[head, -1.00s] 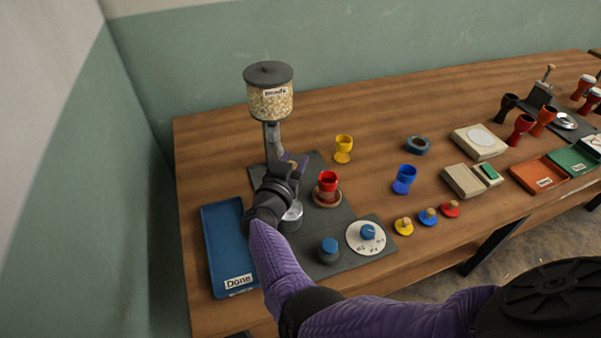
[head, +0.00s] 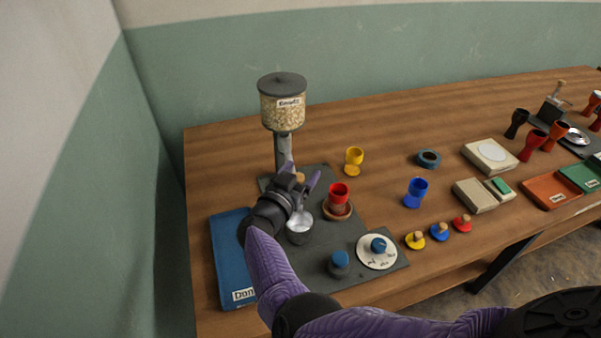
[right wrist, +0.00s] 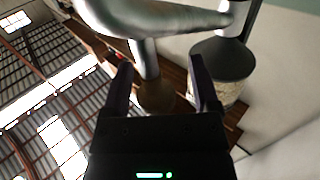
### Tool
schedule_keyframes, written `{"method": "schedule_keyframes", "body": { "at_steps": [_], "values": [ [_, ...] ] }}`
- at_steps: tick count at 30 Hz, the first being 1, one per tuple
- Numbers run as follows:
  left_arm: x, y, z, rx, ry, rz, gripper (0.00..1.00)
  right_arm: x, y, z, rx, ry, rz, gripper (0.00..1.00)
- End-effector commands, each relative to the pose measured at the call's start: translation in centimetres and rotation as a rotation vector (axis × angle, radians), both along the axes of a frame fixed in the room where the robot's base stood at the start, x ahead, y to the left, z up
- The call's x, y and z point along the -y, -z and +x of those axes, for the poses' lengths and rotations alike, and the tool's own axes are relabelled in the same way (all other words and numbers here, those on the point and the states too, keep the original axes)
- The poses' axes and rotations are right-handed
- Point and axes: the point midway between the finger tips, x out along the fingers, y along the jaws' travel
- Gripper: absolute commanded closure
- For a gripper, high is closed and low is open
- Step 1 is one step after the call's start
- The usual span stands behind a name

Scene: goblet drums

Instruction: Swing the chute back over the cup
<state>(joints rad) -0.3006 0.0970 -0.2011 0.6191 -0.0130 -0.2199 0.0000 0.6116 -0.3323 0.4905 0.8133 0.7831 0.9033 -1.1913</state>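The dispenser (head: 283,108), a lidded clear jar of pale pieces on a grey stand, is at the back left of the table. My right gripper (head: 303,178) is in front of its stand, fingers apart. A small wooden knob (head: 299,177) shows between them. In the right wrist view a brown rounded piece (right wrist: 155,97) lies between the spread fingers, with a gap on each side. A curved metal pipe (right wrist: 160,18), apparently the chute, crosses above. The red cup (head: 338,189) stands upright in a wooden ring. The chute's outlet is not clear in the head view. My left gripper is not seen.
A silver cup-like vessel (head: 299,229) is beside my right wrist. A blue tray (head: 231,262) lies left. Yellow (head: 354,160) and blue (head: 416,192) goblets stand right, with open wood between.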

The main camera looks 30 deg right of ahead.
Motion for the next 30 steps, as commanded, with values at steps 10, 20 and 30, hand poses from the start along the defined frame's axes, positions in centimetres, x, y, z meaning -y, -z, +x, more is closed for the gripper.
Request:
{"method": "schedule_keyframes", "body": {
  "at_steps": [10, 20, 30],
  "values": [
    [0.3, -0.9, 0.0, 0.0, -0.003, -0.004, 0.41, 0.1, -1.0, 0.0, 0.001, 0.001, 0.0, 0.23],
    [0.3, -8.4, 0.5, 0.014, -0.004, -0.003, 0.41, 0.0, -8.9, 0.0, 0.003, 0.0, -0.001, 0.23],
    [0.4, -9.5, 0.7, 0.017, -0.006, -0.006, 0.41, 0.0, -10.0, 0.0, 0.0, 0.0, 0.0, 0.23]
  ]
}}
